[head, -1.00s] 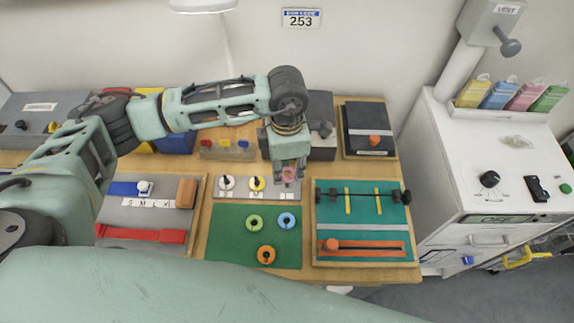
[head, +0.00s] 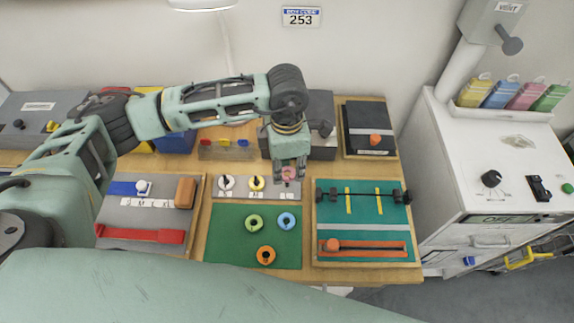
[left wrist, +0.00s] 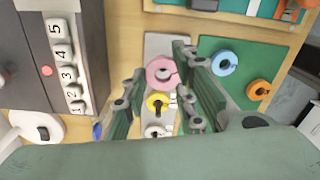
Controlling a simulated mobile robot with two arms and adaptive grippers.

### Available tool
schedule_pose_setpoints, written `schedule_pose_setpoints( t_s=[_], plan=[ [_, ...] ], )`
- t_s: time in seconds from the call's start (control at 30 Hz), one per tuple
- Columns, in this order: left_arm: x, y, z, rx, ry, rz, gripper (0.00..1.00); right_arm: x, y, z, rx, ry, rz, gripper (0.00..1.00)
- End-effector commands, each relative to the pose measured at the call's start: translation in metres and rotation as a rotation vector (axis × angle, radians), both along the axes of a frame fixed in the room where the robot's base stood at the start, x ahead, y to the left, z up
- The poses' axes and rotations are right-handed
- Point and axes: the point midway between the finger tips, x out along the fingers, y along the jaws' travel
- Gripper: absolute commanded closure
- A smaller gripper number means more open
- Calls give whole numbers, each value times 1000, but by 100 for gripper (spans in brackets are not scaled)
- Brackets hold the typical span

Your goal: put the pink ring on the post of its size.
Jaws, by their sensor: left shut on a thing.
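The pink ring (head: 289,174) is between the fingertips of my left gripper (head: 289,175), over the right end of the grey strip (head: 241,195). It also shows in the left wrist view (left wrist: 153,74), with a finger on each side, and the gripper is shut on it. A white ring (head: 226,183) and a yellow ring (head: 257,184) sit to its left on the strip, each with a dark post at its middle. Whether a post stands under or inside the pink ring I cannot tell. My right gripper is not in view.
A green mat (head: 226,252) in front holds a green ring (head: 253,222), a blue ring (head: 286,221) and an orange ring (head: 266,255). A teal slider board (head: 361,228) stands to the right. A board with a red strap (head: 140,234) lies to the left. Dark boxes stand behind.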

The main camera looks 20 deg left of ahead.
Motion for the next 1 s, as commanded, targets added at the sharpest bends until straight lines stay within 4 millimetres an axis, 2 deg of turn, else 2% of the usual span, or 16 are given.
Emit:
schedule_pose_setpoints(
  t_s=[1.0],
  plan=[
    [0,0,-2,0,0,0,82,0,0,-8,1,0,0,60]
  ],
)
